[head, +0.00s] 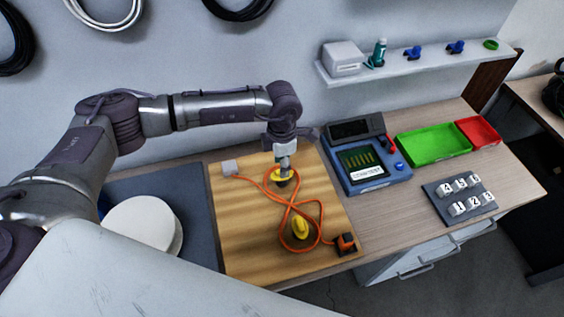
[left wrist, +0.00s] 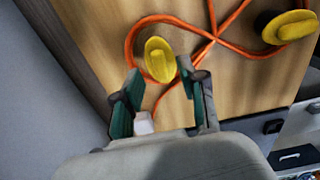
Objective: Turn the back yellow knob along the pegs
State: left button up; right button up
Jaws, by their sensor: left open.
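The back yellow knob (head: 281,177) sits on a dark base on the wooden board (head: 235,215), partly hidden by my left gripper (head: 284,166) above it. In the left wrist view this yellow knob (left wrist: 160,58) shows just beyond the tips of my left gripper (left wrist: 155,80), roughly between the two green-padded fingers. The fingers are apart, and I see no grip on it. The front yellow knob (head: 300,225) stands nearer on the board; it also shows in the left wrist view (left wrist: 290,26). An orange cable (head: 318,203) loops and crosses around both knobs. My right gripper is not in view.
A grey block (head: 230,168) and an orange-black connector (head: 346,243) lie at the cable's ends. Right of the board are a blue device (head: 366,174), a green tray (head: 433,145), a red tray (head: 478,131) and numbered blocks (head: 458,208). A shelf (head: 420,66) hangs behind.

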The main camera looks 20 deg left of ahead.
pick_arm(q)
jog(key=shift+f, duration=0.45)
jog(key=shift+s+f, duration=0.1)
jog(key=shift+f, duration=0.5)
jog(key=c, duration=0.8)
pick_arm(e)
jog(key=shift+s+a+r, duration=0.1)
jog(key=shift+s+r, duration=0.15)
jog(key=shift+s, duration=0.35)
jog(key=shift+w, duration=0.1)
